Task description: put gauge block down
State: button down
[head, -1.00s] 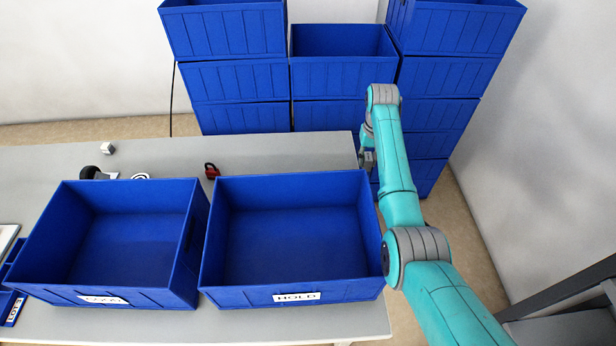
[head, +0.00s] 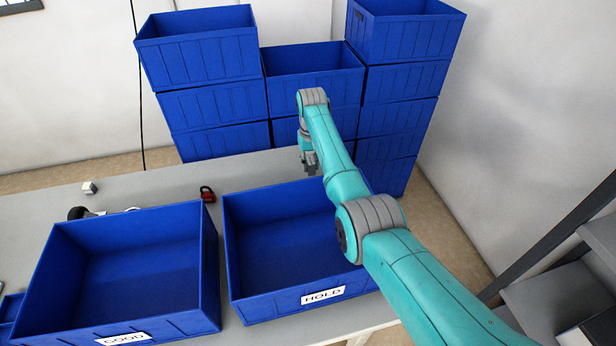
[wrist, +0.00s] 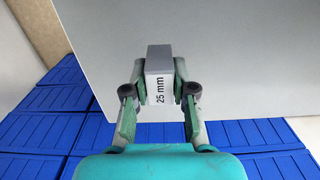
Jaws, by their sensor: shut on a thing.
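The gauge block (wrist: 159,62) is a small grey block marked "25 mm". In the wrist view it sits between the two fingers of my gripper (wrist: 160,88), which is shut on it. The bare grey table top (wrist: 230,55) lies behind the block in that view; I cannot tell how large the gap is. In the head view my gripper (head: 311,168) is at the back right part of the table, by the rear wall of the bin labelled HOLD. The block is too small and hidden there to make out.
The open blue HOLD bin (head: 322,297) and GOOD bin (head: 125,338) stand side by side, looking empty. A red padlock (head: 208,194), a small pale cube (head: 89,187) and a dark round item (head: 77,212) lie behind them. Stacked blue crates (head: 315,80) stand beyond the table.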

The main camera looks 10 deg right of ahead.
aim_at(311, 175)
jog(key=shift+f, duration=2.55)
jog(key=shift+d, duration=0.1)
jog(key=c, duration=1)
grip_release()
jog(key=shift+f, duration=0.15)
jog(key=shift+o, duration=0.2)
notch_tip(311, 175, up, 12)
jog(key=shift+r, duration=0.15)
